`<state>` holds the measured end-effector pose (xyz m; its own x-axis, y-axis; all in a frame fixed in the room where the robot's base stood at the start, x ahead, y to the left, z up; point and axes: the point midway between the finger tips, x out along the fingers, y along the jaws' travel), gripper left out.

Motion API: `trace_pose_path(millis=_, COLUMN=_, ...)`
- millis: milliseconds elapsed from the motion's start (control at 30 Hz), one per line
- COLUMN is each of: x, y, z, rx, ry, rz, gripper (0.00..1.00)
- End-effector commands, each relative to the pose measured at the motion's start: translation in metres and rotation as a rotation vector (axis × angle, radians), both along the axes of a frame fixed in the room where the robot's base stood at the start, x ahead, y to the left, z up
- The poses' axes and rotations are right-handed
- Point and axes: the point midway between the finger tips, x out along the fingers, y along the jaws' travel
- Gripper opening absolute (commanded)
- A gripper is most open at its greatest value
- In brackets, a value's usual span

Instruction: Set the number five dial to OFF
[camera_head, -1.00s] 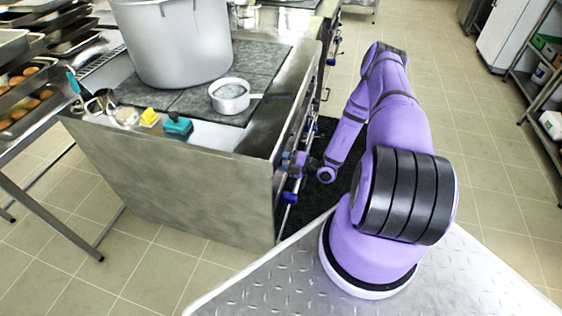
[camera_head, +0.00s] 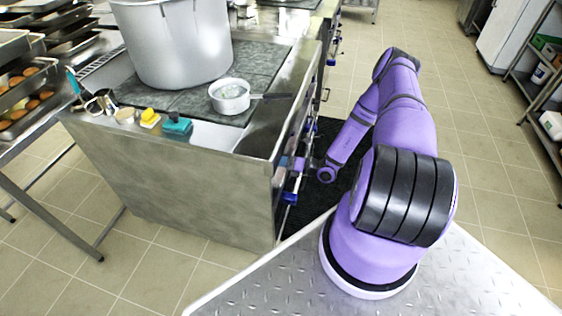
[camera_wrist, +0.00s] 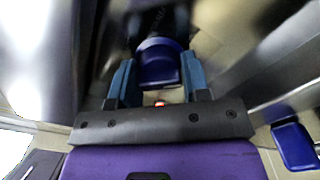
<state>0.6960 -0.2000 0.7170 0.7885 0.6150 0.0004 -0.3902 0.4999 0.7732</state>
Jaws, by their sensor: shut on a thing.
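A blue dial (camera_wrist: 160,50) is between the two teal fingers of my gripper (camera_wrist: 159,66) in the wrist view. The gripper is shut on it, one finger on each side. No number or OFF mark on this dial can be read, so I cannot tell its setting. A small red spot shows just below the dial, between the fingers. In the head view my arm reaches to the steel stove's front (camera_head: 283,180), where the gripper is mostly hidden. Another blue dial (camera_wrist: 295,146) sits at the lower right of the wrist view.
A large stockpot (camera_head: 172,45) and a small saucepan (camera_head: 229,97) stand on the stove top. The saucepan's dark handle points toward the front edge. A yellow and a teal item (camera_head: 178,127) lie at the near side.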

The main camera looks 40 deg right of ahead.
Motion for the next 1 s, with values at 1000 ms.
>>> trace_pose_path(millis=1000, x=-0.0023, y=0.0009, z=-0.0015, rx=-0.761, ry=-0.588, rz=0.001, gripper=0.20)
